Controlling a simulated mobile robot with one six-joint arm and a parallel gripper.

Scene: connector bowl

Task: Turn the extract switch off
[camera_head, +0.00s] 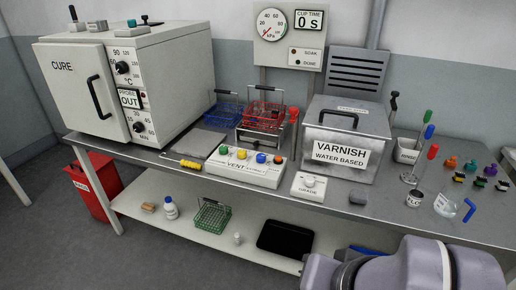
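No switch with a readable "extract" label shows in the head view. A grey louvred panel (357,75) stands against the wall behind the varnish tank. A small dark-handled lever (393,103) stands upright just right of the tank; I cannot tell what it works. A white box marked VENT (240,172) with several coloured knobs sits at the front of the bench. A small white box marked GRADE (309,187) has one round dial. My gripper is out of view; only part of my arm shows at the bottom right, in front of the bench.
The varnish tank (345,153) stands mid-bench, with a red wire basket (266,112) left of it and a large oven marked CURE (70,85) at far left.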

